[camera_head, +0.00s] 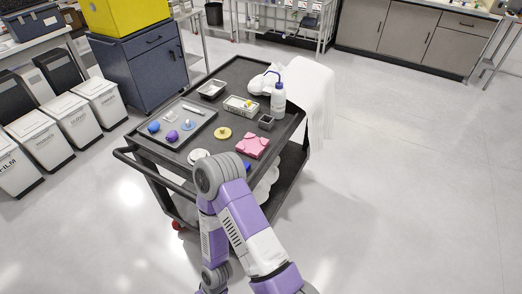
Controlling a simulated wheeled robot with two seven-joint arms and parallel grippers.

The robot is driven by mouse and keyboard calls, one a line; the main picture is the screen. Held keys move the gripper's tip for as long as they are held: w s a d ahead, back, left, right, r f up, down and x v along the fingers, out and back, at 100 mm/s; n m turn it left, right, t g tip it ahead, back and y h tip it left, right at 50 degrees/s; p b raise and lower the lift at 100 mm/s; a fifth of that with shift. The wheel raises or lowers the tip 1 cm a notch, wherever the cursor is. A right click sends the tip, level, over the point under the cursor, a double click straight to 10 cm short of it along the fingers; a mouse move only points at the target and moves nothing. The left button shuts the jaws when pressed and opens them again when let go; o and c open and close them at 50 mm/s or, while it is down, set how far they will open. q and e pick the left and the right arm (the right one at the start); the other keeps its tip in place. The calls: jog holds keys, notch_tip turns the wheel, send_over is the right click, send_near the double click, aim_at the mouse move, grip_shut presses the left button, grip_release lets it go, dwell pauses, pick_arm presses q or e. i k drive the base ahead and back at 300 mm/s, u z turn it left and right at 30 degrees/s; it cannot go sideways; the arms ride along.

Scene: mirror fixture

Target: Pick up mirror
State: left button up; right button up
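I cannot tell for sure which thing is the mirror. Several small round pieces are on the black cart (232,72). A pale disc (198,156) lies near the cart's front edge, close to my arm's elbow. A yellow disc (223,133) lies further in. A shallow dark tray (203,128) on the left holds a blue round piece (153,127), a purple one (172,136) and a light-blue one (188,125). One of my purple and white arms rises from the bottom edge and bends in front of the cart, hiding part of its front. Neither gripper shows.
A pink block (252,146), a white wash bottle (278,99), a small box (240,105) and a small grey tray (212,89) are on the cart. White cloth (315,95) hangs over its right side. White bins (45,139) stand left; floor at right is clear.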

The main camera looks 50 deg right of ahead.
aim_at(196, 154)
jog(key=z, duration=1.7)
